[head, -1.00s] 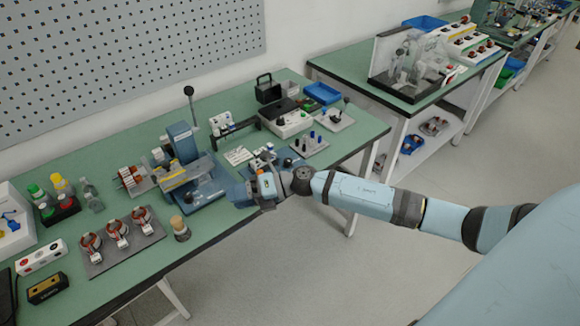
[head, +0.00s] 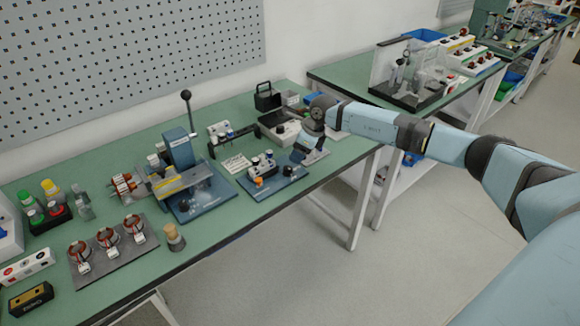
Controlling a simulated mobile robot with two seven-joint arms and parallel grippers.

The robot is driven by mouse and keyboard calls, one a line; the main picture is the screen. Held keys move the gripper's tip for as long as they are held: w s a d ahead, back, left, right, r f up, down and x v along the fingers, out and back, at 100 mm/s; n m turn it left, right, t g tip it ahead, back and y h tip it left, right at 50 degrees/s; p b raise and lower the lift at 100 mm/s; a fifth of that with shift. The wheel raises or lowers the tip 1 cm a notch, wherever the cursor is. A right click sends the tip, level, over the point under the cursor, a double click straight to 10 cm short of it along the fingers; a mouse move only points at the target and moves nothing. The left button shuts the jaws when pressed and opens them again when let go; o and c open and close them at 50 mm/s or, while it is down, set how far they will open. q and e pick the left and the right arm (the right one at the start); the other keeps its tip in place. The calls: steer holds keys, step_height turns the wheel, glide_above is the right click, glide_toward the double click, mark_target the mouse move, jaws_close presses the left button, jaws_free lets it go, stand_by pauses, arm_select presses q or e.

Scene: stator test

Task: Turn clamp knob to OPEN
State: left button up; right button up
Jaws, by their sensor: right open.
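A small fixture on a blue base plate (head: 286,183) sits near the front edge of the green bench. It carries dark round knobs or posts (head: 268,155) and a small orange part (head: 259,182). I cannot tell which of these is the clamp knob, and no OPEN marking can be read. My right gripper (head: 305,157) points down over the right end of this fixture. It is open with nothing seen in it; whether it touches the fixture is unclear. My left gripper is not in view.
A blue press (head: 181,148) with a black-ball lever (head: 186,95) stands left of the fixture. Several copper-wound stators (head: 107,237) lie on a grey plate at left front, beside a wooden-topped pot (head: 174,236). A grey box (head: 287,132) stands behind my gripper.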

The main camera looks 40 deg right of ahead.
mark_target(289, 168)
steer(key=x, duration=0.6)
steer(key=shift+w+a+f, duration=0.1)
steer(key=shift+w, duration=0.05)
steer(key=shift+w+a+f, duration=0.15)
steer(key=shift+f, duration=0.5)
steer(key=c, duration=0.9)
steer(key=shift+c, duration=0.2)
